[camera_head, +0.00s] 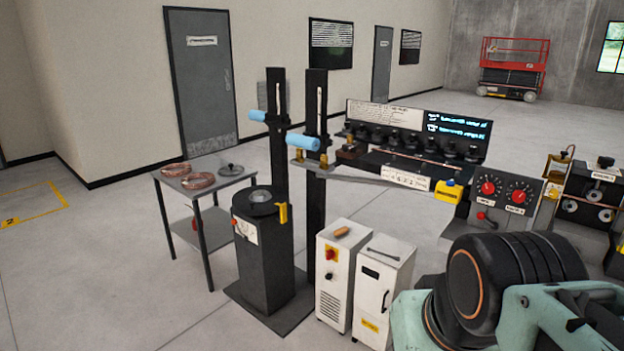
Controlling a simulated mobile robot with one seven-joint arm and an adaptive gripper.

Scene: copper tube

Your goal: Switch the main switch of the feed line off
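No label in view lets me read which control is the main switch of the feed line. A white cabinet (333,285) stands on the floor near the middle, with a red rotary switch (330,253) on a yellow plate on its front. Its exact setting is too small to tell. A grey control panel (501,212) at the right has two red knobs with dials, a left knob (488,188) and a right knob (518,197). A red-ended lever (482,215) sits below them. My arm fills the lower right corner; my gripper is not in view.
A second white cabinet (382,300) stands right of the first. A small table (222,190) holds copper coils (198,180). The floor at the left is clear.

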